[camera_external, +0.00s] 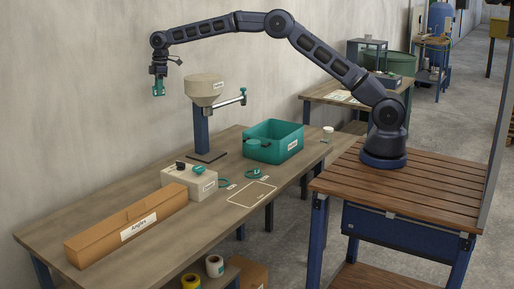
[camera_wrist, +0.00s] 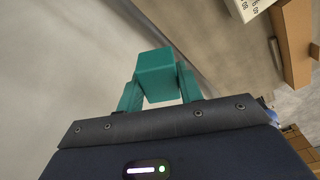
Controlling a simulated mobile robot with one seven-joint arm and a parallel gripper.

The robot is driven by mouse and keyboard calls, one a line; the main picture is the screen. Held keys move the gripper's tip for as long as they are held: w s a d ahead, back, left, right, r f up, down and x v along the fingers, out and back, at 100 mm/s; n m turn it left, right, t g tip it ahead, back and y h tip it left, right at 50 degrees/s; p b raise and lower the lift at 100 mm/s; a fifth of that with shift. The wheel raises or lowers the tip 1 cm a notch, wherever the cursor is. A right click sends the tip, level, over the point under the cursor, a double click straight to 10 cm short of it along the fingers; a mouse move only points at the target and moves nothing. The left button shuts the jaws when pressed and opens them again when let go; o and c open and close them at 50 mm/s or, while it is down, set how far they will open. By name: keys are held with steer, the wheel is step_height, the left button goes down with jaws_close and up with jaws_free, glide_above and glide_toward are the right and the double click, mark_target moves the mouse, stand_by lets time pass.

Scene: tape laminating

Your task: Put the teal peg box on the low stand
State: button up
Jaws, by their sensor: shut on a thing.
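My gripper (camera_external: 158,92) is raised high near the wall, left of the hopper post and above the bench, fingers pointing down. In the wrist view its teal fingers (camera_wrist: 159,92) are shut on a teal block, which I take as the teal peg box (camera_wrist: 158,72). In the external view the block is too small to tell from the fingers. I cannot tell for sure which thing is the low stand. A low beige box (camera_external: 191,184) with dark and teal parts on top sits on the bench. A small table-like stand (camera_external: 367,42) stands on the back bench.
The wooden bench (camera_external: 120,240) holds a long cardboard bin (camera_external: 126,226), a beige hopper on a blue post (camera_external: 201,130), an open teal crate (camera_external: 274,142) and a marked outline (camera_external: 252,193). A wall runs behind the bench.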

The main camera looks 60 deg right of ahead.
steer(key=w+d+m, duration=0.2)
steer(key=d+m, duration=0.2)
steer(key=d, duration=4.1)
steer(key=s+d+m, duration=0.1)
steer(key=s+d, duration=0.2)
steer(key=d, duration=0.5)
steer(key=s+d+m, duration=0.1)
steer(key=s+d, duration=0.2)
steer(key=d, duration=0.6)
steer(key=m+h, duration=0.1)
steer(key=m, duration=0.5)
glide_above(343, 148)
step_height(343, 148, down, 29)
steer(key=shift+t, duration=0.3)
steer(key=f, duration=2)
steer(key=shift+d+f, duration=0.2)
steer(key=shift+d, duration=0.05)
steer(key=shift+f, duration=0.1)
